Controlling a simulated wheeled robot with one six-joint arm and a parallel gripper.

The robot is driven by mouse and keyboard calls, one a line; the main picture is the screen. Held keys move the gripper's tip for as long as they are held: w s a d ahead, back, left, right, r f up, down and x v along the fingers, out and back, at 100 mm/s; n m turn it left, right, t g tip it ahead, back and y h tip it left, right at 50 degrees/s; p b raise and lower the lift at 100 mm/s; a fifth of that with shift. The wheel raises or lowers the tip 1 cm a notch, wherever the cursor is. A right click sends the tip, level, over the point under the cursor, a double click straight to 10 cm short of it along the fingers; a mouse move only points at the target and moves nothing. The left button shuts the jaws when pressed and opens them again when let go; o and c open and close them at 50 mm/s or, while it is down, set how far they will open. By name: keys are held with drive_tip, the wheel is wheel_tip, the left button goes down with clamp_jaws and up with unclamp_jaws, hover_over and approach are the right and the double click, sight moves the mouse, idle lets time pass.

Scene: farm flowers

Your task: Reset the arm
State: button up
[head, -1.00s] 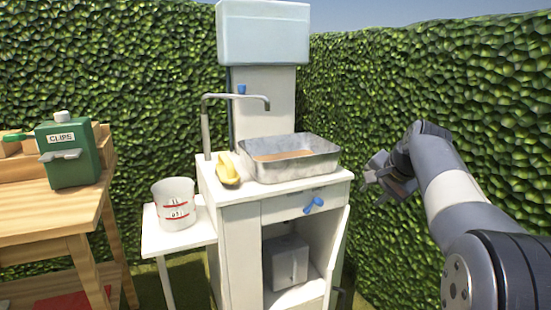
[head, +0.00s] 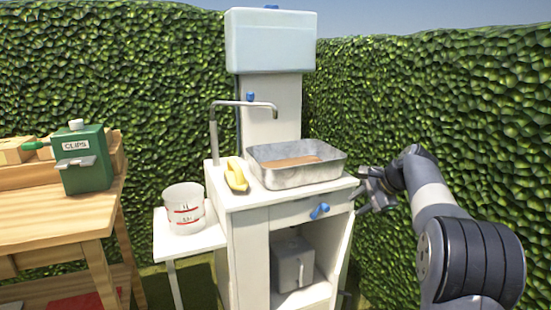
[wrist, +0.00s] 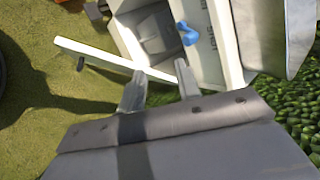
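My arm (head: 430,195) reaches up from the lower right of the head view and bends over at the top. My gripper (head: 368,190) is just right of the white sink cabinet (head: 245,240), near its front right corner. In the wrist view the two fingers of my gripper (wrist: 160,72) stand apart with nothing held between them, so it is open. Beyond the fingers are the cabinet's open door (wrist: 95,58) and a blue handle (wrist: 187,34). I cannot tell whether the gripper touches the cabinet.
A metal basin (head: 270,178) and a yellow object (head: 236,176) are on the cabinet top. A white bucket (head: 184,209) stands on the side shelf (head: 175,245). A green clips box (head: 86,165) is on the wooden table (head: 45,220). Hedge (head: 450,110) closes off the right.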

wheel_tip(320, 180, down, 8)
drive_tip(key=w+d+m+g+y, duration=0.1)
drive_tip(key=m, duration=0.1)
drive_tip(key=shift+w+b, duration=0.25)
drive_tip(key=shift+b, duration=0.15)
drive_tip(key=shift+r, duration=0.1)
